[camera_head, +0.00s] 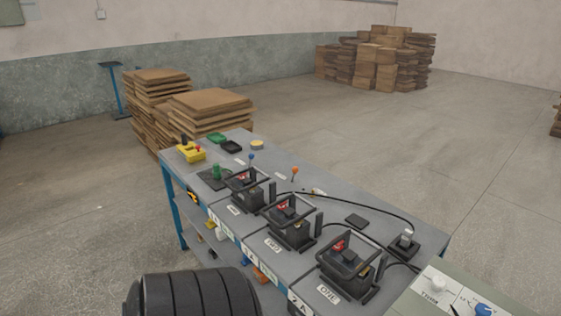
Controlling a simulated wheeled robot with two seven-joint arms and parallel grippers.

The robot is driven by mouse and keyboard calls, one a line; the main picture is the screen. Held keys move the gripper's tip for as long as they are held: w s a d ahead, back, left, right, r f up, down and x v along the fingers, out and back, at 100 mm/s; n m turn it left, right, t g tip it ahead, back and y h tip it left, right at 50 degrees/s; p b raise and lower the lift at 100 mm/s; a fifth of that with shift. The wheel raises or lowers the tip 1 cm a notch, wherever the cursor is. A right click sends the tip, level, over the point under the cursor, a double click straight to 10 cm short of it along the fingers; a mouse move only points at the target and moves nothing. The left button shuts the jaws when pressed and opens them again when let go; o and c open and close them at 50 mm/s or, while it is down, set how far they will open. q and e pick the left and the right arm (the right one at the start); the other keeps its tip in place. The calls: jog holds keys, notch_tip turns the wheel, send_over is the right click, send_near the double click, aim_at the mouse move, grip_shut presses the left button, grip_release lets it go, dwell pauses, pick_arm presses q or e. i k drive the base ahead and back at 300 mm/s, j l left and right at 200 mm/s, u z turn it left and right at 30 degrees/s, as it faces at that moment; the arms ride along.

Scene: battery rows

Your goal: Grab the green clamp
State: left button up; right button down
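A small upright green object (216,171) stands on a dark flat pad near the left end of the workbench, left of the black framed units. It may be the green clamp, but it is too small to tell its shape. A flat green item (216,138) lies at the bench's far end beside a black tray (231,146). Neither of my grippers is in view, and nothing is seen touching either green item.
Several black framed batteries (349,265) stand in a row along the grey workbench (388,211), with cables behind. A yellow box (191,152) sits at the far left corner. A panel with knobs (455,296) is at lower right. Stacked boards (208,112) stand behind the bench.

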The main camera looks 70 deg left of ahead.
aim_at(216, 172)
jog(key=k+u, duration=0.15)
jog(key=u, duration=2.4)
jog(key=z, duration=0.35)
jog(key=i+j+z, duration=0.7)
jog(key=j+z, duration=0.2)
jog(key=j, duration=0.2)
